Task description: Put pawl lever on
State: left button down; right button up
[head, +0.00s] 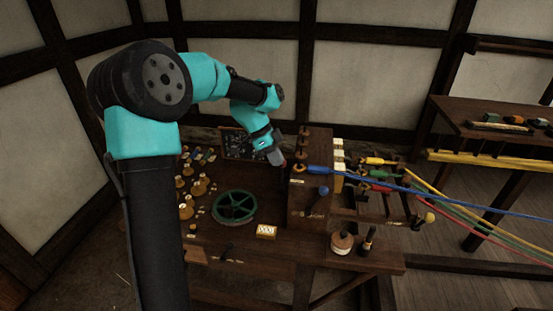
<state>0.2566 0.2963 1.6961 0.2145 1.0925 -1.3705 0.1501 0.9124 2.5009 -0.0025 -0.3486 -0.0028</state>
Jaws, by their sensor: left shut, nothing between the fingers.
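My left arm comes in from the left, and its gripper (281,162) is shut and empty. It is at the upper left side of a wooden box (308,219) on the bench. A lever with a blue ball knob (322,192) is on the front of this box. Another lever with a yellow ball knob (429,218) is at the right, by the coloured ropes. A green spoked wheel (234,207) lies on the bench left of the box. I cannot tell which lever is the pawl lever. My right gripper is not in view.
Blue, yellow, green and red ropes (455,201) run off to the right. Several brass pieces (186,211) stand on the bench left of the wheel. A yellow-white block (266,231) and a round spool (342,242) are near the front. A side table (470,115) stands at the right.

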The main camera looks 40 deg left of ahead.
pick_arm(q)
jog(key=s+d+v, duration=0.1)
jog(key=s+v, duration=0.1)
jog(key=v, duration=0.9)
jog(key=shift+s+r, duration=0.3)
jog(key=shift+r, duration=0.2)
